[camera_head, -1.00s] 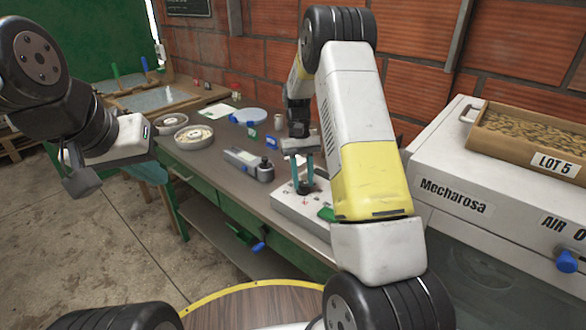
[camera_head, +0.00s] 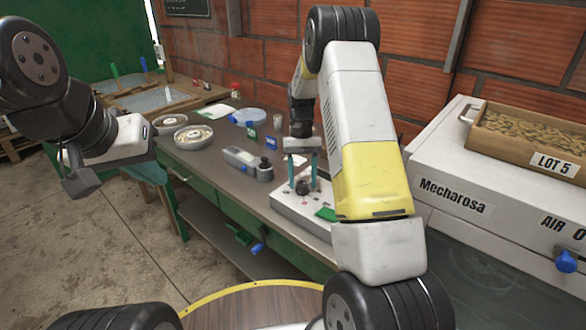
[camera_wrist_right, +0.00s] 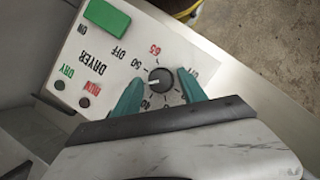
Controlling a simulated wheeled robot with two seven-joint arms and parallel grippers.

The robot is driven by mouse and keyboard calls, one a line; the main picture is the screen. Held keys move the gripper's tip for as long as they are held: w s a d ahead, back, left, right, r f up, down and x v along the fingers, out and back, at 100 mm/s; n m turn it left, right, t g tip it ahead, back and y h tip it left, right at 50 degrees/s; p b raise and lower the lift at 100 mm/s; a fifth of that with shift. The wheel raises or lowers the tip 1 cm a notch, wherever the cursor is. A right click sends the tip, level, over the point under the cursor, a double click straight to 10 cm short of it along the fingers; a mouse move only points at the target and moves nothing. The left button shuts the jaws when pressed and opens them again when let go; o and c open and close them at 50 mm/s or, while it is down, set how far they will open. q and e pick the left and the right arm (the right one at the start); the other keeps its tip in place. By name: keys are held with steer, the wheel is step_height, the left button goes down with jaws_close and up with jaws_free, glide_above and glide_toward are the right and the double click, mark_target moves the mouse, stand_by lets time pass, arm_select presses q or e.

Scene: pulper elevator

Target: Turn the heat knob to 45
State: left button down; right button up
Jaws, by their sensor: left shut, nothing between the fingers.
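The heat knob (camera_wrist_right: 160,79) is a round black dial on the white dryer panel (camera_wrist_right: 105,45). Its white mark points left in the right wrist view, below the printed 50; the numbers there are partly covered by a finger. The red 65 is above the knob. My right gripper (camera_wrist_right: 160,88) is open, its teal fingers on either side of the knob with small gaps. In the head view my right gripper (camera_head: 302,170) points down at the panel (camera_head: 290,205), fingers apart around the knob (camera_head: 302,187). My left gripper (camera_head: 76,180) is shut and empty, away at the left.
A green switch (camera_wrist_right: 107,17) and two dark buttons sit on the panel. A grey meter (camera_head: 240,158) and two bowls (camera_head: 193,137) stand on the bench. The Mecharosa machine (camera_head: 450,190) with the LOT 5 tray (camera_head: 530,140) is at the right.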

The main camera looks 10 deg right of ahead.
steer(key=v, duration=0.8)
stand_by(0.4)
step_height(320, 180, up, 8)
steer(key=t, duration=0.2)
glide_above(304, 185)
steer(key=s+a+r+n+t+y, duration=0.1)
steer(key=s+r+t, duration=0.4)
steer(key=s+r, duration=0.4)
steer(key=s, duration=0.5)
steer(key=shift+s+a+r+t+y, duration=0.2)
steer(key=shift+s+a+t+y, duration=0.1)
steer(key=shift+s, duration=0.1)
steer(key=s+t, duration=0.1)
steer(key=s, duration=0.2)
steer(key=s+t, duration=0.1)
steer(key=s, duration=0.2)
steer(key=s+a+f+n+t, duration=0.1)
steer(key=s, duration=0.1)
steer(key=shift+s+a, duration=0.1)
steer(key=shift+s, duration=0.3)
steer(key=shift+c, duration=0.2)
